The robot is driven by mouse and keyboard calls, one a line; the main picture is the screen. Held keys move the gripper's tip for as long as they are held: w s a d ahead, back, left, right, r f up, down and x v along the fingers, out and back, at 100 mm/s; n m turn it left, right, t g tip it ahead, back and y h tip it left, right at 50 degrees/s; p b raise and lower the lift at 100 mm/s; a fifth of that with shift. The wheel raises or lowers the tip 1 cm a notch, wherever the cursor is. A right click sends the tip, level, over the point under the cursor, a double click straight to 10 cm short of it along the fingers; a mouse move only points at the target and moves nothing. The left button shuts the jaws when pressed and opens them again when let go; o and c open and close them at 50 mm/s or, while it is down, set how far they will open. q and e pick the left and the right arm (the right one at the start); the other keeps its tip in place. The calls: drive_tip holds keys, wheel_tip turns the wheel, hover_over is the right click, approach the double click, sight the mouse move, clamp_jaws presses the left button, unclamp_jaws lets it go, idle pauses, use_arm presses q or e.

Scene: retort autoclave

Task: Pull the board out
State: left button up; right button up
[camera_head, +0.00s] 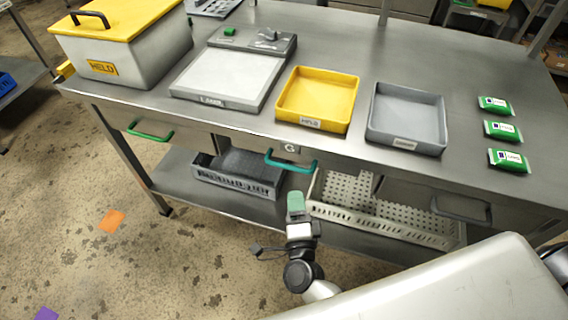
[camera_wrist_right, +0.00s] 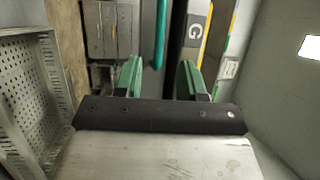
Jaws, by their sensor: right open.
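The board front (camera_head: 330,173) runs under the worktop's front edge, in line with a label reading G. A teal bar handle (camera_head: 291,165) stands out from under that edge; I cannot tell how far the board itself extends. My right gripper (camera_head: 296,200) is open and empty, in front of and below the handle in the head view. In the right wrist view its two green fingers (camera_wrist_right: 160,78) stand apart. The teal handle (camera_wrist_right: 161,35) shows ahead, between their lines and apart from them. The G label (camera_wrist_right: 196,24) is to its right. My left gripper is not in view.
A yellow tray (camera_head: 348,117), a grey tray (camera_head: 437,133), a flat scale (camera_head: 225,78), a yellow-lidded box (camera_head: 75,63) and green packets (camera_head: 502,131) stand on the worktop. Perforated baskets (camera_head: 436,233) sit on the shelf below. Another green handle (camera_head: 150,133) is at left.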

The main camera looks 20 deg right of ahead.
sight(292, 167)
drive_tip(key=p+x, duration=0.1)
drive_tip(key=x, duration=0.8)
drive_tip(key=shift+w+d, duration=0.1)
drive_tip(key=shift+w, duration=0.2)
clamp_jaws()
